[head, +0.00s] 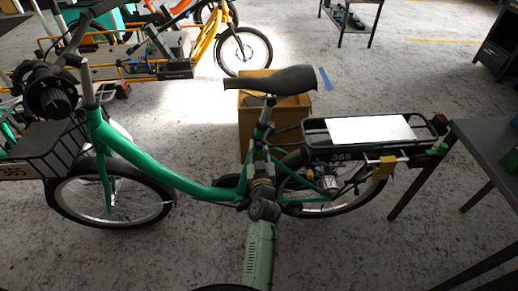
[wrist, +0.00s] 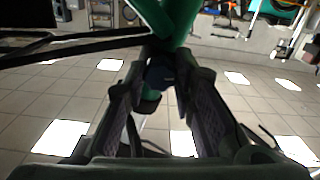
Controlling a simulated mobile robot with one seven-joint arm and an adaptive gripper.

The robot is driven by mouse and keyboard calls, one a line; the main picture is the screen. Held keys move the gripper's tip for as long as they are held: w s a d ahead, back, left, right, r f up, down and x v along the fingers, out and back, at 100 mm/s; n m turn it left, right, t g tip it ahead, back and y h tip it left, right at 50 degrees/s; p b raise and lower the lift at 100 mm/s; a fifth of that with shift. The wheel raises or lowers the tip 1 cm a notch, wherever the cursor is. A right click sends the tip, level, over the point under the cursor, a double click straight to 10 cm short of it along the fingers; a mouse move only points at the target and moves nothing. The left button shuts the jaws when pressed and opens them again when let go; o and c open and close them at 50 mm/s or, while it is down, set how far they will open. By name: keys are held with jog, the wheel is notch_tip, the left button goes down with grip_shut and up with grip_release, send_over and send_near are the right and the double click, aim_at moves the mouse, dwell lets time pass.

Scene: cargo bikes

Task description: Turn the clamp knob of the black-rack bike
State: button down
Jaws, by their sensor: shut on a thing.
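The black-rack bike is a green bike (head: 150,165) with a black rear rack (head: 315,142) marked 365, standing across the middle of the head view. My gripper (head: 262,170) reaches up from below to its seat tube, under the black saddle (head: 272,80). In the wrist view my gripper (wrist: 161,76) has its two fingers closing in on a small dark blue clamp knob (wrist: 160,78) below the green frame (wrist: 165,20). The fingers are shut on the knob, one on each side. In the head view my gripper and wrist hide the knob.
A wooden box (head: 285,112) stands behind the bike. A dark table (head: 485,140) stands close to the rear wheel at the right. A yellow cargo bike (head: 205,45) is behind at the upper left. The floor in front is clear.

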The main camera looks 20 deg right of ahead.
jog(key=shift+m, duration=0.3)
jog(key=m, duration=0.5)
jog(key=shift+r+m, duration=0.1)
jog(key=shift+m, duration=0.3)
jog(key=m+p, duration=0.1)
jog(key=m, duration=0.4)
jog(key=shift+d+m, duration=0.1)
jog(key=shift+m, duration=0.2)
jog(key=c, duration=1.3)
grip_release()
jog(key=shift+c, duration=0.2)
jog(key=v, duration=0.7)
jog(key=shift+s, duration=0.25)
